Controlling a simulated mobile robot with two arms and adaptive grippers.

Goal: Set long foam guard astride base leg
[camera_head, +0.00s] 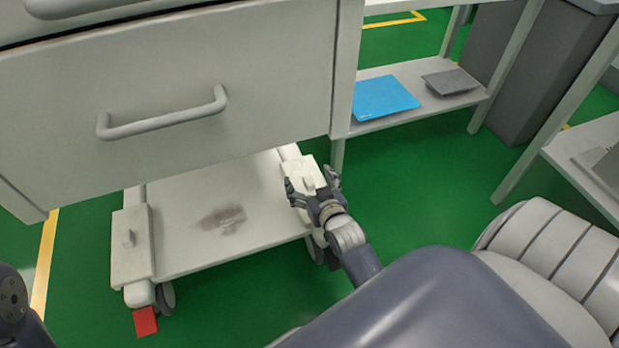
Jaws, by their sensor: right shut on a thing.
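A pale foam guard (304,171) with a small raised grip sits at the right base leg (290,152) of the cart. My right gripper (312,185) is shut on this guard from the near side, one finger at each side of it. The guard lines up with the leg and looks to be over it; its underside is hidden, so I cannot tell whether it is fully seated. A second pale guard (131,246) with a raised grip sits astride the left base leg (138,294). My left gripper is out of view.
The cart's drawer front (200,70) with its handle (162,118) overhangs the base. A stained base plate (190,200) spans between the legs. A red tab (146,321) is by the left caster. A shelf (365,126) with a blue folder (385,97) stands behind right.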

